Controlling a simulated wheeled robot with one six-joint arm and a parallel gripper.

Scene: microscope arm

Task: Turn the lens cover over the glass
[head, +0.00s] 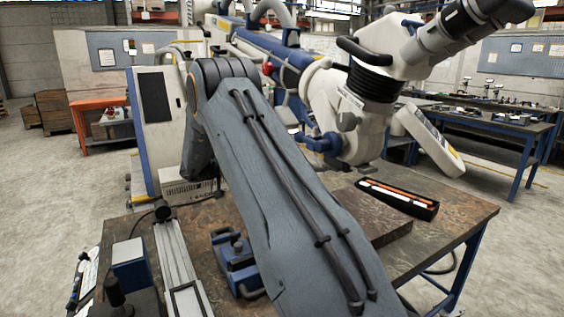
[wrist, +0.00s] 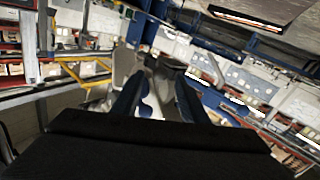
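The microscope head (head: 345,100), white with a black ring and grey eyepieces, hangs from its boom at the upper right of the head view. A blue lever-like part (head: 320,142) sticks out at its lower left. The lens cover and glass cannot be told apart clearly on its underside. My gripper (wrist: 158,98) shows in the wrist view as two dark blue fingers standing apart. A grey, partly pale piece (wrist: 164,75) appears between and beyond the fingers; I cannot tell whether they touch it. My gripper is not clearly visible in the head view, where my arm crosses the middle.
The brown worktable (head: 440,225) stands below the microscope. On it are a black case with orange and white rods (head: 398,196), a blue vise-like block (head: 235,262) and a grey rail (head: 178,265). The blue-striped microscope boom (head: 265,45) spans the back.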

